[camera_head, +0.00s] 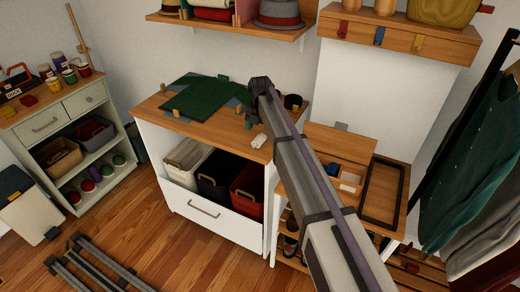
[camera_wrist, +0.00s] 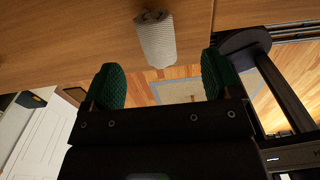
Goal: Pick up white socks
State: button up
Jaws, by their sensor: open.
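The white socks (camera_head: 259,141) are a small pale bundle on the front right of the wooden cabinet top (camera_head: 222,130). In the wrist view they appear as a ribbed, rolled bundle (camera_wrist: 157,41) lying near the edge of the wooden surface. My gripper (camera_wrist: 162,82) is open, with a green textured pad on each finger. Nothing is between the pads. The socks lie ahead of the fingertips, roughly centred between them and apart from both. In the head view my arm reaches over the cabinet top, and I cannot make out the fingers clearly.
A green mat or cloth (camera_head: 200,98) with small blocks around it covers the back of the cabinet top. A dark round item (camera_head: 293,102) stands at the right. Bins (camera_head: 214,188) fill the open shelf below. A lower bench (camera_head: 340,140) with trays stands to the right.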

aim_at(260, 137)
jog(key=shift+f, duration=0.15)
notch_tip(260, 137, down, 5)
jog(key=b, duration=0.5)
jog(key=shift+f, duration=0.15)
jog(key=shift+r, duration=0.25)
jog(key=c, duration=1)
notch_tip(260, 137, up, 10)
jog(key=p, duration=1)
jog(key=shift+r+p, duration=0.2)
jog(key=shift+p, duration=0.15)
jog(key=shift+f, duration=0.2)
